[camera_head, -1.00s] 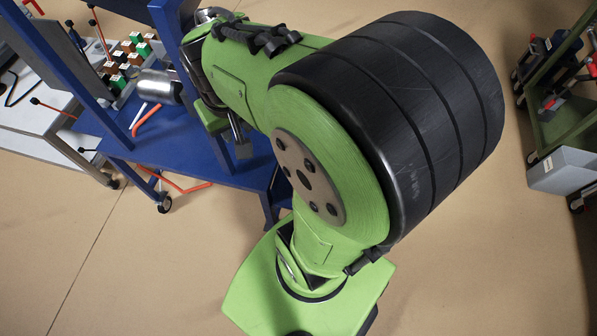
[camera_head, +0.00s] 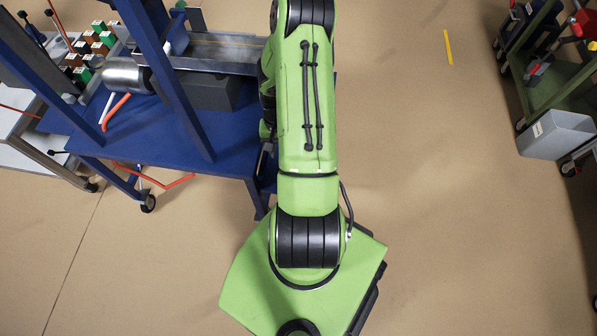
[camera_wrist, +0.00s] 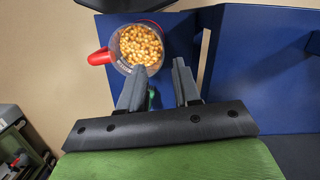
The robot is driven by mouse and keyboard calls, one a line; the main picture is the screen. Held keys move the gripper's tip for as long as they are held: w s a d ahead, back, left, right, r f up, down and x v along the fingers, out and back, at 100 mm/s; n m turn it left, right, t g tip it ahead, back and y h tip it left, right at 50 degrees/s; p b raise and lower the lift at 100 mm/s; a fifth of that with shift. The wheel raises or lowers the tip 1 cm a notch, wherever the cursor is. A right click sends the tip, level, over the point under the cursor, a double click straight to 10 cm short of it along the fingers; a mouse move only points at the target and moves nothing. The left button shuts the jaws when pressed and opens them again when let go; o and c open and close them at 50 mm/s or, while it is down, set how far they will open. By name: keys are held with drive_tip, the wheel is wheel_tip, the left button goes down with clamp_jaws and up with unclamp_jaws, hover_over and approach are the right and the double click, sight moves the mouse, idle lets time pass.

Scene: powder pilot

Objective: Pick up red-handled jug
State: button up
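In the wrist view, a clear jug with a red handle (camera_wrist: 140,47) is filled with small round yellow-orange pieces. Its handle points left, and it stands on a blue surface (camera_wrist: 184,38) near that surface's left edge. My gripper (camera_wrist: 160,75) is open, with its two grey fingers apart. The jug is just beyond the fingertips and mostly toward the left finger. It does not appear to be between the fingers; I cannot tell whether one touches it. In the head view, neither jug nor gripper shows.
A blue wheeled frame (camera_head: 190,150) with uprights is left of my arm in the head view. It carries a metal cylinder (camera_head: 127,75) and a conveyor-like channel (camera_head: 215,52). A green cart (camera_head: 550,80) and grey bin (camera_head: 556,134) stand at the right. Floor between is clear.

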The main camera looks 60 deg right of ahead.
drive_tip(key=f+b, duration=0.1)
drive_tip(key=f, duration=0.2)
drive_tip(key=a+f+b, duration=0.1)
drive_tip(key=f, duration=0.2)
drive_tip(key=s+f+b, duration=0.1)
drive_tip(key=f, duration=0.2)
drive_tip(key=shift+a+f, duration=0.2)
drive_tip(key=shift+f, duration=0.2)
drive_tip(key=shift+r, duration=0.1)
clamp_jaws()
